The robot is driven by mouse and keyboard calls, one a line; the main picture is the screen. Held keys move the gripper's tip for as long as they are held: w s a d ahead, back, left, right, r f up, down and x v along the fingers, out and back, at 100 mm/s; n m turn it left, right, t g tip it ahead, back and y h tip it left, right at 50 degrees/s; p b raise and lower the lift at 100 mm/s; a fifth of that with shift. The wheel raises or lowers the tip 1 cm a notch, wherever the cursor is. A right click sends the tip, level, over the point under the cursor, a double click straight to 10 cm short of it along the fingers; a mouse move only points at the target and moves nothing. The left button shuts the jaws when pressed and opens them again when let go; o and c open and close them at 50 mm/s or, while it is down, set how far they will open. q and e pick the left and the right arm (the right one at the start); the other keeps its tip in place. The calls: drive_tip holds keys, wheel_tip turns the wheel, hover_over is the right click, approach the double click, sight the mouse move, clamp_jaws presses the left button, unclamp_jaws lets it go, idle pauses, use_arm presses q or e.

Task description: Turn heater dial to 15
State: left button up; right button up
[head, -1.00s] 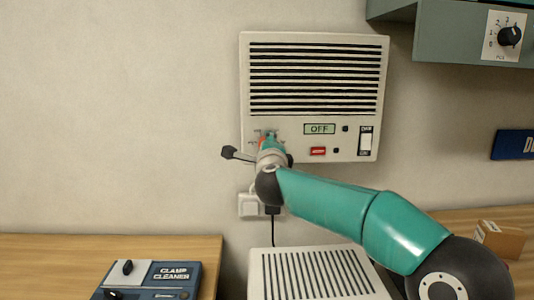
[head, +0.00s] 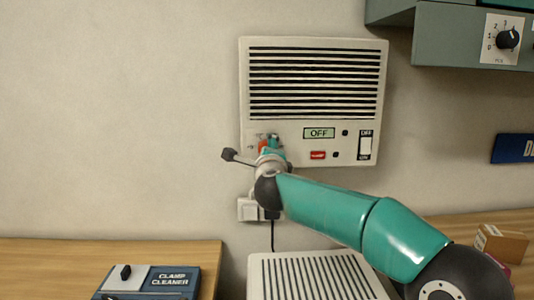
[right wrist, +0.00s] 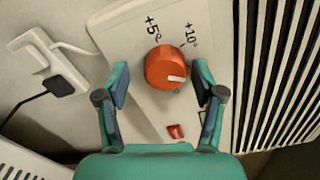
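The heater (head: 247,105) is a pale wall panel with dark slats and a display (head: 319,132) reading OFF. Its orange dial (right wrist: 166,68) carries a white pointer mark, pointing right in the right wrist view. The labels +5° (right wrist: 150,26) and +10° (right wrist: 190,33) show beside it; no 15 label is readable, and the right finger covers part of the panel. My right gripper (right wrist: 160,77) is open, one finger on each side of the dial, with visible gaps. In the head view my right gripper (head: 270,143) partly hides the dial. My left gripper is out of view.
A red button (head: 317,155) and a rocker switch (head: 365,145) sit right of the dial. A plug and socket (head: 247,209) are below the heater. A grey cabinet (head: 440,35) hangs at upper right.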

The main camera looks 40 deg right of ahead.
drive_tip(key=shift+s+r, duration=0.1)
drive_tip(key=v, duration=1.2)
